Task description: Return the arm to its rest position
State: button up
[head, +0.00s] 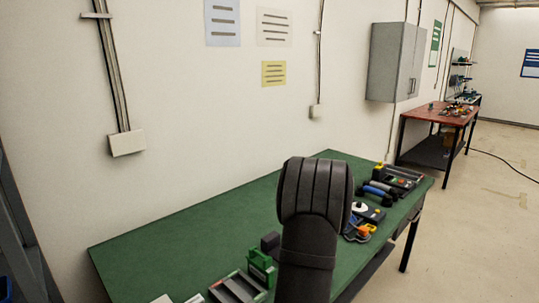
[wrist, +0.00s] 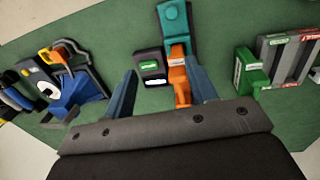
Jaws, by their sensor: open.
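My gripper (wrist: 160,72) shows in the wrist view with its two blue-grey fingers apart. The orange handset-like piece (wrist: 179,75) appears between the fingers, nearer the right one, with a teal piece (wrist: 174,24) beyond it. A black box (wrist: 151,66) with a green label also appears between the fingers. Nothing is clearly gripped, and I cannot tell how far the fingers are above these things. In the head view my dark arm rises in front of the green table (head: 190,240), and its links hide the gripper.
In the wrist view, a green device (wrist: 248,74) and grey tray (wrist: 297,52) lie right; a blue device (wrist: 75,96) lies left. In the head view, more devices (head: 380,190) sit at the table's right end. The table's left part is clear, with the wall behind.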

jog(key=s+a+f, duration=0.1)
jog(key=s+a, duration=0.1)
jog(key=a, duration=0.6)
jog(key=shift+t+h, duration=0.3)
jog(key=w+a+f, duration=0.2)
jog(key=a+f, duration=0.1)
jog(key=w+a+f, duration=0.2)
jog(key=a+f, duration=0.1)
jog(key=f, duration=0.1)
jog(key=w+a+f, duration=0.2)
jog(key=a+f, duration=0.1)
jog(key=f, duration=0.1)
jog(key=shift+w+a+f, duration=0.15)
jog(key=shift+a, duration=0.1)
